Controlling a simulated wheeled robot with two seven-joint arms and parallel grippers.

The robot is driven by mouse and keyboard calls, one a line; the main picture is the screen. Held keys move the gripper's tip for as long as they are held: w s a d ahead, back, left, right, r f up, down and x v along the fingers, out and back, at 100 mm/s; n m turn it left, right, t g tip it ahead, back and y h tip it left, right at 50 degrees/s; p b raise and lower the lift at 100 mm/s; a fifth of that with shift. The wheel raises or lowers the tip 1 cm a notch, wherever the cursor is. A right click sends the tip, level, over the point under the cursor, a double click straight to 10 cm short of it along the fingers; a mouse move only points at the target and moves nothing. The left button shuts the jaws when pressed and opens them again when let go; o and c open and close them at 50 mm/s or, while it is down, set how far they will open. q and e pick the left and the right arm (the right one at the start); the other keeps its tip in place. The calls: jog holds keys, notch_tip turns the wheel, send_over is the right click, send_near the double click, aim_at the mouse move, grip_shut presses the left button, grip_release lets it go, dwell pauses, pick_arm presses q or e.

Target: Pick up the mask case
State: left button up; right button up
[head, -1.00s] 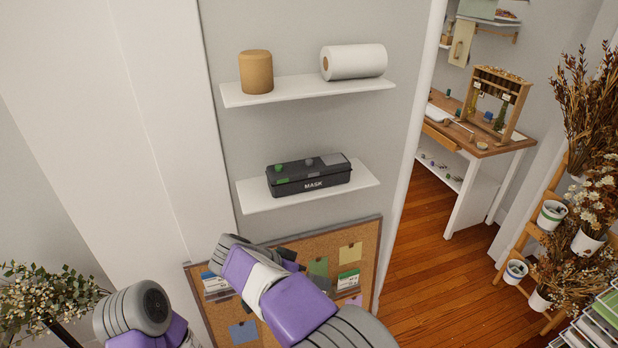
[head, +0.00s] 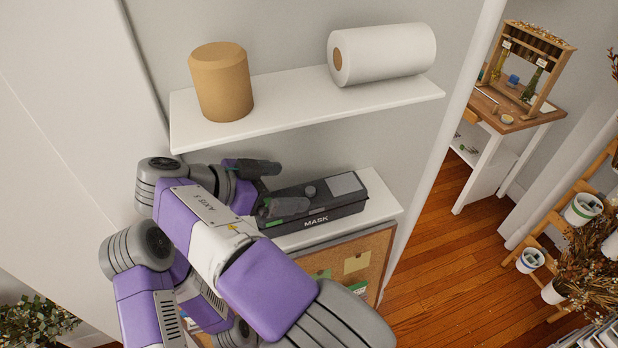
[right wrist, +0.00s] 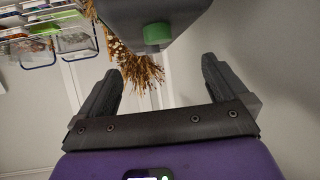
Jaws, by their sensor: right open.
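The mask case (head: 322,208) is a long dark box with the word MASK on its front, a grey patch on its lid and green latches. It sits on the lower white shelf (head: 383,205). My right gripper (head: 290,186) is open at the left end of the case, one finger toward the wall and one toward the front. The gripper hides that end. In the right wrist view the case (right wrist: 185,10) with a green latch shows at the top, between and beyond the open fingers (right wrist: 160,75). I cannot tell whether they touch it. My left gripper is not in view.
The upper white shelf (head: 290,108) is close above my right gripper and holds a tan cylinder (head: 221,82) and a white roll (head: 385,53). A cork board (head: 375,250) hangs below the lower shelf.

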aim_at(307, 192)
jog(key=shift+d+f, duration=0.35)
jog(key=shift+d, duration=0.3)
jog(key=x, duration=0.4)
jog(key=shift+s+d+f, duration=0.2)
jog(key=shift+d+f, duration=0.1)
jog(key=shift+f, duration=0.05)
jog(key=shift+w+d+f, duration=0.25)
jog(key=shift+w+d, duration=0.05)
jog(key=shift+d, duration=0.1)
jog(key=shift+b, duration=0.3)
grip_shut()
